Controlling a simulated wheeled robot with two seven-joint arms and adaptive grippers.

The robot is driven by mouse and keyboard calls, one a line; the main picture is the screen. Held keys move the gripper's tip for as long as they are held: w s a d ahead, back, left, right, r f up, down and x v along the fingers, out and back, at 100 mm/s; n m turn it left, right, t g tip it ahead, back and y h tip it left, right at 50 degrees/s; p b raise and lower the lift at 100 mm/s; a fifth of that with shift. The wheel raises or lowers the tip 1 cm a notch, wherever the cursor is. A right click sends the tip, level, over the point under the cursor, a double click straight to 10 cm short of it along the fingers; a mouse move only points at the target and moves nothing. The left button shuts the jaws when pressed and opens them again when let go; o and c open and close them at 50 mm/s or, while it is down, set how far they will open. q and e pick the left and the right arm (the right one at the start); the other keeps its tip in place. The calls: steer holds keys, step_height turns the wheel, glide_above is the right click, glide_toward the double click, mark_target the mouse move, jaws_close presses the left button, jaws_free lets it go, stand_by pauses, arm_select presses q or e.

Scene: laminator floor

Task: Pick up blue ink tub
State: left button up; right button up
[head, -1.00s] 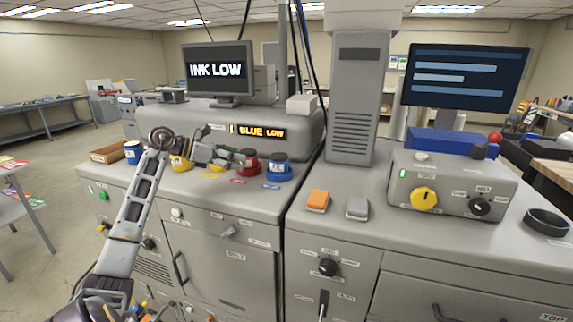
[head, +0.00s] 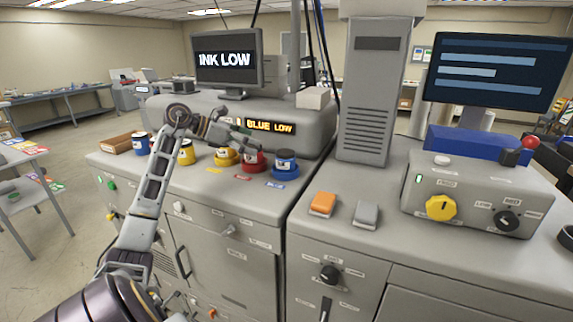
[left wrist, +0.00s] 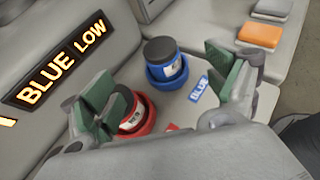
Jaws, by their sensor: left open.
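A blue ink tub (head: 285,159) with a dark lid stands upright in a blue ring holder (head: 280,172) at the right of the row. In the left wrist view the tub (left wrist: 165,68) shows a white label, and a BLUE tag (left wrist: 198,89) lies beside its holder. Another blue tub (head: 141,144) stands at the row's left end. My left gripper (head: 248,134) is open and empty, above the red tub (head: 252,160) and left of the tub in the blue holder. Its green-padded fingers (left wrist: 172,90) spread at either side of the wrist view. My right gripper is not in view.
A yellow tub (head: 187,153) and a yellow holder (head: 226,158) stand left of the red tub. Behind is the machine housing with a BLUE LOW display (head: 270,127). A brown tray (head: 118,144) lies at the left. Orange (head: 322,204) and grey (head: 366,214) blocks sit at the right.

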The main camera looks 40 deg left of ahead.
arm_select(q)
steer(key=p, duration=0.2)
glide_toward(284, 152)
steer(key=x, duration=0.4)
steer(key=shift+w+d+f, duration=0.25)
steer(key=shift+w+d, duration=0.05)
steer(key=shift+w, duration=0.2)
steer(key=shift+f, duration=0.1)
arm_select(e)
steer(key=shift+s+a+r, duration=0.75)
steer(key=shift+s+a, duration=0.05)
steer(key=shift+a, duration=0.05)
arm_select(q)
steer(key=shift+w+d, duration=0.1)
steer(key=shift+w, duration=0.05)
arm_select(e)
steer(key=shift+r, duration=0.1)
